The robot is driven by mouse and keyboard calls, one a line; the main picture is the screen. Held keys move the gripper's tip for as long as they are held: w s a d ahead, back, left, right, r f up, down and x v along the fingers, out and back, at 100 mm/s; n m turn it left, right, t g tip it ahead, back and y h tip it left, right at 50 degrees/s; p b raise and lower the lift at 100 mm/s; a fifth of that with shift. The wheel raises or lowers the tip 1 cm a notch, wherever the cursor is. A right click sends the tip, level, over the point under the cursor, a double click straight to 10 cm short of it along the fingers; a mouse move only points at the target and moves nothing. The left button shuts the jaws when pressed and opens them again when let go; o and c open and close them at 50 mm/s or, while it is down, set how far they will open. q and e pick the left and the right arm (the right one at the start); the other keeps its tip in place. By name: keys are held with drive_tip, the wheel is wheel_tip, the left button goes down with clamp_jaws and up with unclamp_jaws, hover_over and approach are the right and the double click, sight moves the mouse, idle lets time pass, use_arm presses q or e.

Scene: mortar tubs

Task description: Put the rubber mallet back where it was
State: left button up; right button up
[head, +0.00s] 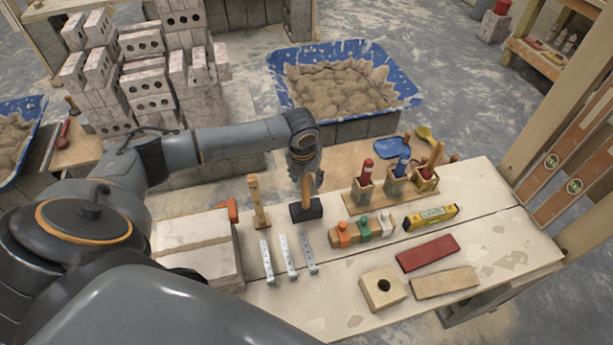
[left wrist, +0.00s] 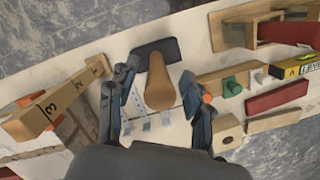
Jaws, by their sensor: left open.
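The rubber mallet stands upright on its black head (head: 306,210) on the workbench, with its wooden handle (head: 306,188) pointing up. In the left wrist view its handle (left wrist: 160,85) points at the camera, with the dark head (left wrist: 155,50) behind it. My left gripper (head: 305,172) is above the mallet, pointing down. In the left wrist view the open fingers of my left gripper (left wrist: 157,100) stand on either side of the handle, with gaps visible. The head view does not show clearly how far the fingers reach down. My right gripper is not in view.
A numbered wooden post (head: 259,203) stands left of the mallet. Metal strips (head: 288,257) lie in front. A wooden block with colored pegs (head: 362,231), a yellow level (head: 431,217) and a holder rack (head: 380,200) are to the right. The front right bench top is partly clear.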

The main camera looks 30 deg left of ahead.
use_arm(q)
wheel_tip(320, 180, up, 12)
drive_tip(key=s, duration=0.2)
drive_tip(key=shift+d, duration=0.35)
drive_tip(key=shift+s+f, duration=0.1)
